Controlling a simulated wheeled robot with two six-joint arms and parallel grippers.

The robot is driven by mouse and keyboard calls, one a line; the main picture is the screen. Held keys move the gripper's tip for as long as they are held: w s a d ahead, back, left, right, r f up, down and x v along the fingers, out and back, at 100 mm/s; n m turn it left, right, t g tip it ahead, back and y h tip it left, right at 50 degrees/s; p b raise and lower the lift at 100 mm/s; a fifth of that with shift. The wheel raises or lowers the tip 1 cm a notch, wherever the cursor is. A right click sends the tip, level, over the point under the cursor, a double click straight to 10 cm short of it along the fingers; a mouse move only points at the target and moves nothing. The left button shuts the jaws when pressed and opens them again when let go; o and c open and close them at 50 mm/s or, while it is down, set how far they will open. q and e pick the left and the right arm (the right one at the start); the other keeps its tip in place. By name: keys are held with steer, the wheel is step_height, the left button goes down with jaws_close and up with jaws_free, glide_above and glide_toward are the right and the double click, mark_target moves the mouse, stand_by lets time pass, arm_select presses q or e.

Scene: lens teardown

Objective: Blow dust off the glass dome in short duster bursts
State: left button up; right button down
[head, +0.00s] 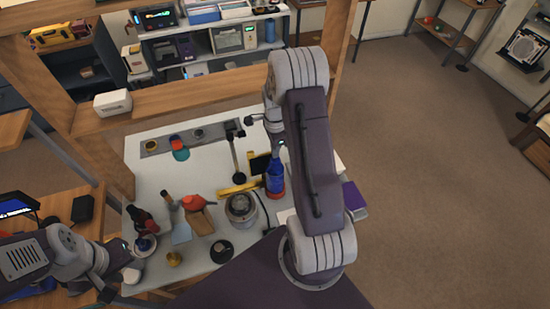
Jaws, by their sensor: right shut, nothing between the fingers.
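A round silver device with a pale glassy top (241,206), which may hold the glass dome, stands on the white table right of centre. A blue can with a pale nozzle (275,176), possibly the duster, stands behind it and to the right, beside my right arm. An orange-red bulb-shaped thing (193,202) lies left of the device. My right gripper (254,119) is largely hidden by my arm near the table's back edge; it is shut and empty. My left gripper (132,250) is at the table's left front, by a dark bottle (142,218); its fingers are too small to read.
A black stand (238,155) and a yellow bar (238,187) lie behind the device. A brass cup (174,259) and a black disc (221,251) are near the front. A wooden frame (190,97) borders the table's back. White surface is clear at the left middle.

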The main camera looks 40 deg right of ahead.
steer(key=shift+f, duration=0.15)
steer(key=shift+f+b, duration=0.85)
steer(key=shift+f, duration=0.15)
stand_by(0.9)
step_height(320, 180, up, 3)
steer(key=p, duration=0.3)
steer(key=shift+r, duration=0.1)
steer(key=shift+f, duration=0.2)
stand_by(3.2)
